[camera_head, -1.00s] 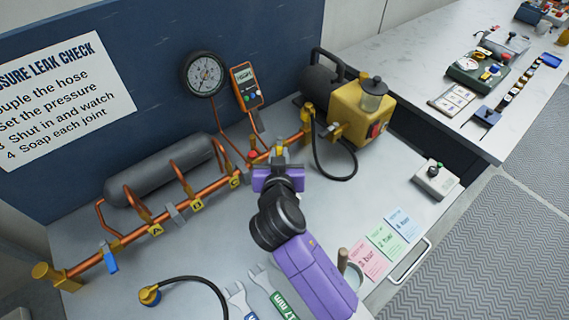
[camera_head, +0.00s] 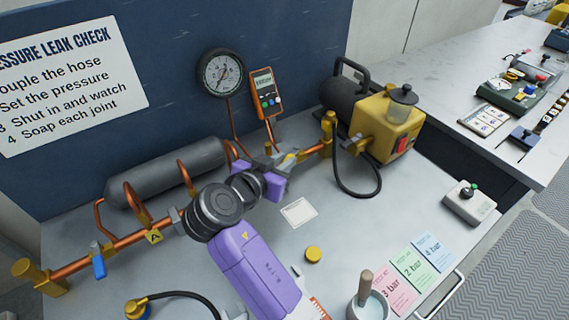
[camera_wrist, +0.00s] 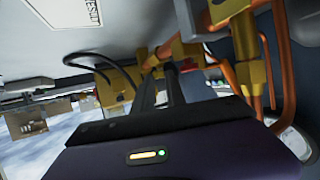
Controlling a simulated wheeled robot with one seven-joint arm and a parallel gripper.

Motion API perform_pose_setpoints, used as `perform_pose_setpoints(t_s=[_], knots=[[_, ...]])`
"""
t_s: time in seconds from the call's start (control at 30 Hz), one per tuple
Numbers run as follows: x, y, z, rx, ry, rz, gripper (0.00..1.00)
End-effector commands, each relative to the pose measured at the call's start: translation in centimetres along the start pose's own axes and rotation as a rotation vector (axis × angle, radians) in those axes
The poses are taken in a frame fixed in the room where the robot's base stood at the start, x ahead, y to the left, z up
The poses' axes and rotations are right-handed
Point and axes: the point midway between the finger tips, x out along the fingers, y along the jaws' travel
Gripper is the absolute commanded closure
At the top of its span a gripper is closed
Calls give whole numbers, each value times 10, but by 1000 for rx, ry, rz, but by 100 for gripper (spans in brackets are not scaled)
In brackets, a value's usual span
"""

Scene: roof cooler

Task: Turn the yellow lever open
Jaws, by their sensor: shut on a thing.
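My gripper (camera_head: 279,167) is at the copper pipe (camera_head: 124,241), just left of the yellow pump. It is shut on what appears to be the yellow lever (camera_head: 290,157), of which only a small yellow patch shows between and beside the fingers. The purple gripper body hides most of it, so its exact angle cannot be told. In the wrist view the dark fingers (camera_wrist: 160,92) reach toward yellow fittings on the pipe (camera_wrist: 157,58).
A round gauge (camera_head: 221,74) and an orange meter (camera_head: 266,92) stand behind the pipe. The yellow pump (camera_head: 388,130) and its black hose (camera_head: 342,177) are close on the right. A blue lever (camera_head: 98,264) hangs at far left. A mortar (camera_head: 368,306) stands in front.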

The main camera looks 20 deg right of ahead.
Motion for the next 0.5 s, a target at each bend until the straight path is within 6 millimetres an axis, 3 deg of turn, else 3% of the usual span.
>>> perform_pose_setpoints(t_s=[0.23, 0.27, 0.37, 0.5], knots=[[-1, 0, 3, -4, -5, -1, 100], [-1, 0, 3, -4, -5, -1, 82], [-1, 0, 2, -3, -4, -1, 62], [-1, 0, 1, -2, -2, -1, 62]])
